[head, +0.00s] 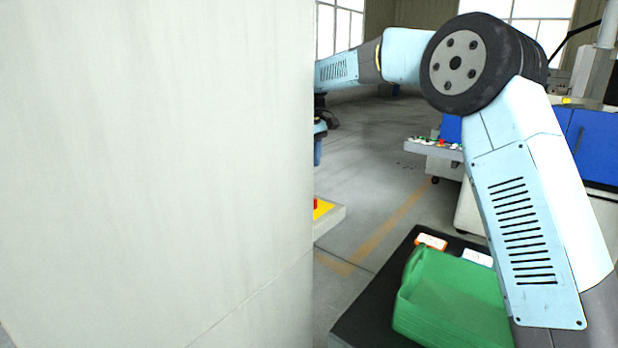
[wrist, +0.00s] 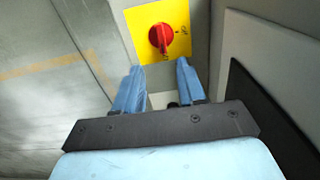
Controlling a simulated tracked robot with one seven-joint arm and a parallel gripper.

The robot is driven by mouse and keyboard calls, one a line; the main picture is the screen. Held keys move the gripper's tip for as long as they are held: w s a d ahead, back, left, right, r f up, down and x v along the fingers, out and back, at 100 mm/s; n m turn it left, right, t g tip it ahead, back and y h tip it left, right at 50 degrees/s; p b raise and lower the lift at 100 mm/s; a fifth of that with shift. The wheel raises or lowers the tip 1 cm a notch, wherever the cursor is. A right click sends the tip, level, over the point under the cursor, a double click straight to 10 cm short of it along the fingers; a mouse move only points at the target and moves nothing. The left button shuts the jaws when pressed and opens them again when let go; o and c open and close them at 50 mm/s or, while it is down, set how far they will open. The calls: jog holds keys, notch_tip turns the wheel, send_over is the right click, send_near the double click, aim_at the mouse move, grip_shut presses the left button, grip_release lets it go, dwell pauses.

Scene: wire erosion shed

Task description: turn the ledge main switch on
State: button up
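The ledge main switch is a red rotary knob (wrist: 160,36) on a square yellow plate (wrist: 180,17). In the wrist view its grip bar points down toward a small mark at the plate's lower edge. Another mark sits to its right; I cannot read either surely. In the head view only a sliver of the yellow plate (head: 323,209) and red knob (head: 315,203) shows past a pale panel. My gripper (wrist: 160,66) is open and empty, its two blue fingers apart, with the knob beyond the fingertips. In the head view one finger (head: 317,152) shows above the plate.
A large pale panel (head: 150,170) fills the head view's left and hides most of the ledge (head: 330,221). A green container (head: 450,300) and two small boxes stand on a dark surface at lower right. A wall (wrist: 275,80) runs close on the wrist view's right.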

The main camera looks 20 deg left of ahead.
notch_tip(320, 180, up, 3)
jog(key=shift+r, duration=0.1)
dwell(0.4)
jog(key=s+d+r+m+t, duration=0.1)
jog(key=s+d+r+m, duration=0.2)
jog(key=d, duration=0.7)
jog(key=s+d+r+m+t, duration=0.1)
jog(key=s+d+r, duration=0.2)
jog(key=s+d, duration=0.5)
jog(key=s+d+r+m+t, duration=0.1)
jog(key=s+d+r+m, duration=0.2)
jog(key=d, duration=0.8)
jog(key=s+d+f+m+t, duration=0.1)
jog(key=s+d+f+m, duration=0.2)
jog(key=s+d, duration=0.5)
jog(key=s+d+f+m+t, duration=0.1)
jog(key=s+d+f+m, duration=0.2)
jog(key=s+d+f, duration=0.3)
jog(key=s+d, duration=0.3)
jog(key=s, duration=0.4)
jog(key=shift+t, duration=0.3)
